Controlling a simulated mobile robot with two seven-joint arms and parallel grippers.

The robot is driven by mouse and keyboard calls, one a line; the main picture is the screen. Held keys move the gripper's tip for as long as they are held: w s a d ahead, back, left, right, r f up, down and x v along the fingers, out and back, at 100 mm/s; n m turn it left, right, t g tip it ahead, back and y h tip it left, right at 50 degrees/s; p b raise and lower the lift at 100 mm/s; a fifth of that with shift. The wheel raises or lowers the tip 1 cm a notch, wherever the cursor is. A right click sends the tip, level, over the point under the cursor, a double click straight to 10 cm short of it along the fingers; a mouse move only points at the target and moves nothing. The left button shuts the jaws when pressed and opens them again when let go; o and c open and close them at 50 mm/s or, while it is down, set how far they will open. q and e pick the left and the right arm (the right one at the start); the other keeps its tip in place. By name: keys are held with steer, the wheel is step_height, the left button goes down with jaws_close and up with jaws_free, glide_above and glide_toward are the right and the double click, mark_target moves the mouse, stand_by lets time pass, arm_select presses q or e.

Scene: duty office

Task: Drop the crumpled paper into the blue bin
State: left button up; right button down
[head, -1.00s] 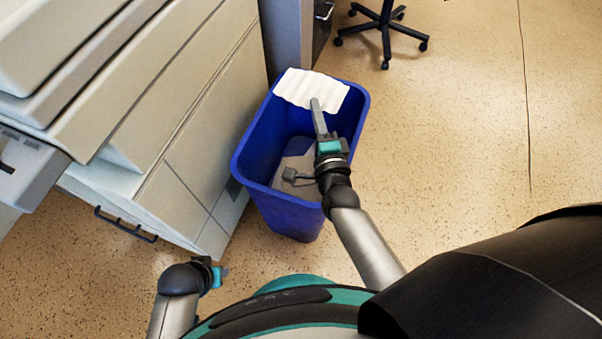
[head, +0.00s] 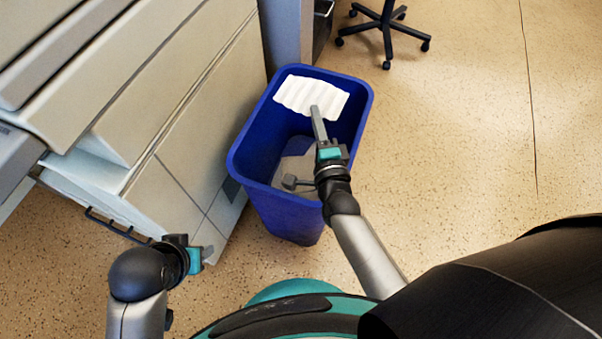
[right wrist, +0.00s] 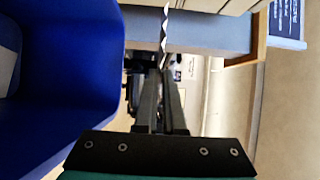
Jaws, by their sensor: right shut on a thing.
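The blue bin (head: 272,215) stands open on the floor beside the cabinets. The crumpled paper (head: 300,92) is a white, rippled sheet, and it appears over the far part of the bin's opening, inside the rim outline. My right gripper (head: 317,118) is shut on the paper's near edge. In the right wrist view the paper (right wrist: 164,38) shows nearly edge-on at the fingertips, and the bin (right wrist: 60,95) fills the left side. My left gripper (head: 204,256) is low at the left, away from the bin; its jaw opening is unclear.
Beige cabinets (head: 150,110) with drawers stand close along the bin's left. A grey cabinet (head: 287,35) is behind the bin. A wheeled chair base (head: 386,28) is at the back. Speckled floor (head: 460,120) to the right is open. Something greyish lies in the bin.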

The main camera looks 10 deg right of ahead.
arm_select(q)
steer(key=shift+r, duration=0.1)
arm_select(e)
steer(key=c, duration=0.9)
jaws_free()
steer(key=shift+s, duration=0.1)
arm_select(q)
step_height(320, 180, down, 8)
steer(key=s+g+p, duration=0.1)
steer(key=s+p, duration=0.1)
steer(key=p, duration=0.2)
steer(key=shift+s+a, duration=0.15)
steer(key=shift+s, duration=0.1)
arm_select(e)
steer(key=s, duration=1.5)
steer(key=shift+a, duration=0.4)
